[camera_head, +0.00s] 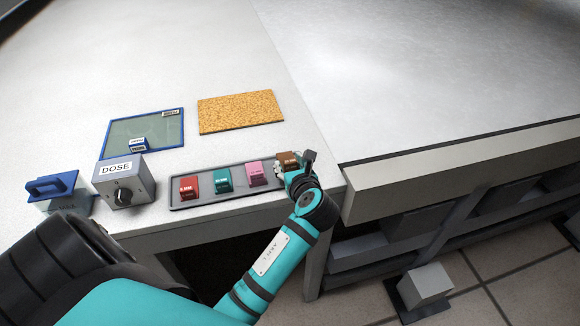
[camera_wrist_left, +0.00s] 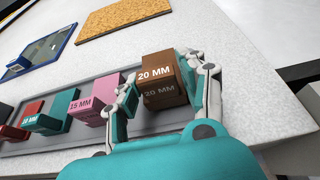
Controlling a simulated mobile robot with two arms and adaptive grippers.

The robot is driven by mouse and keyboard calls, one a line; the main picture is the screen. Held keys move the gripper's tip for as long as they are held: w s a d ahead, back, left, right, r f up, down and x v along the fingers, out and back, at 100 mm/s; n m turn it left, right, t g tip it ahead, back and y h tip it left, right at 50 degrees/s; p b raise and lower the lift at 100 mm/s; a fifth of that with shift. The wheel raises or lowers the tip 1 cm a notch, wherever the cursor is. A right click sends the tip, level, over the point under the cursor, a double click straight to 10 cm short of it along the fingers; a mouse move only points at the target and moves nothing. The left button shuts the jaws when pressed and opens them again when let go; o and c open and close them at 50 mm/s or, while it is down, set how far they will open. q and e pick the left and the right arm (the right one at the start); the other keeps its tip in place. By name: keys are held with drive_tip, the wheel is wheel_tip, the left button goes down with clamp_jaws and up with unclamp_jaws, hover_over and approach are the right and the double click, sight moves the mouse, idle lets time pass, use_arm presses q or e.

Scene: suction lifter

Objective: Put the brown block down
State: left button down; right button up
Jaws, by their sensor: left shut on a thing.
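The brown block (camera_head: 287,160) is marked 20 MM and sits at the right end of the grey tray (camera_head: 211,202), beside the pink block. In the left wrist view the brown block (camera_wrist_left: 160,80) is between the two fingers of my left gripper (camera_wrist_left: 163,85). My left gripper (camera_head: 292,168) is shut on it. Whether the block's underside touches the tray is hard to tell. My right gripper is not in view.
In the tray stand a red block (camera_head: 188,188), a teal block (camera_head: 223,180) and a pink block (camera_head: 259,173). Behind are a blue-rimmed panel (camera_head: 117,135) and a cork mat (camera_head: 240,111). A DOSE box (camera_head: 124,182) and blue-handled tool (camera_head: 55,190) stand left.

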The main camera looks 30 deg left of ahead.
use_arm(q)
drive_tip(key=shift+f, duration=0.35)
drive_tip(key=shift+f, duration=0.1)
drive_tip(key=c, duration=1)
unclamp_jaws()
drive_tip(key=b+v, duration=0.1)
drive_tip(key=v, duration=1.1)
